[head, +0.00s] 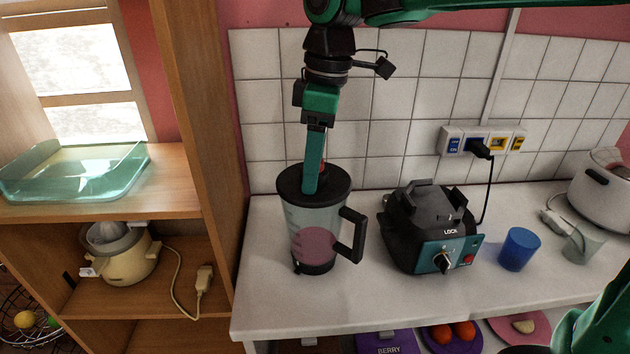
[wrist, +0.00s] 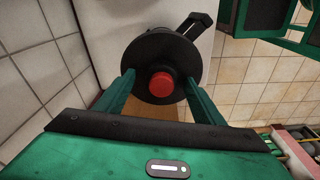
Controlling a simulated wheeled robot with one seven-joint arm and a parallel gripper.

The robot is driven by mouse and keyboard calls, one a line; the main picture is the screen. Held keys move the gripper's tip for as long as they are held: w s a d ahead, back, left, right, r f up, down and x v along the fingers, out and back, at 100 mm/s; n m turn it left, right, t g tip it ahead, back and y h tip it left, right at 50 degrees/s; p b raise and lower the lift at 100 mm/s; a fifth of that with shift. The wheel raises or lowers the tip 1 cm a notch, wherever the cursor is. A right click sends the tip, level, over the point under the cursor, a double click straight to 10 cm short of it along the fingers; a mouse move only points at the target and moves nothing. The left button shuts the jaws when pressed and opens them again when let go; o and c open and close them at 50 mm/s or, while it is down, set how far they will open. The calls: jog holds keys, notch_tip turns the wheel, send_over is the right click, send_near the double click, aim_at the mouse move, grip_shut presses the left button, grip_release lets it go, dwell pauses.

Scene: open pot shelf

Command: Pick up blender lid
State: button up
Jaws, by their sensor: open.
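The blender lid (head: 333,179) is a black disc seated on top of the blender jug (head: 316,232), which stands upright on the counter with pink contents and a black handle at its right. In the wrist view the lid (wrist: 133,52) shows a red round knob (wrist: 161,84) at its middle. My gripper (head: 311,188) points down over the lid from above. In the wrist view my gripper (wrist: 160,88) is open, with one green finger on each side of the red knob. I cannot tell whether the fingers touch the lid.
The black blender base (head: 428,228) stands to the right of the jug, plugged into the wall socket. A blue cup (head: 519,249), a clear cup (head: 581,243) and a white appliance (head: 603,190) stand further right. A wooden shelf (head: 160,183) rises at the left. The tiled wall is close behind.

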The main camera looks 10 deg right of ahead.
jog(key=c, duration=1.2)
jog(key=shift+r, duration=0.15)
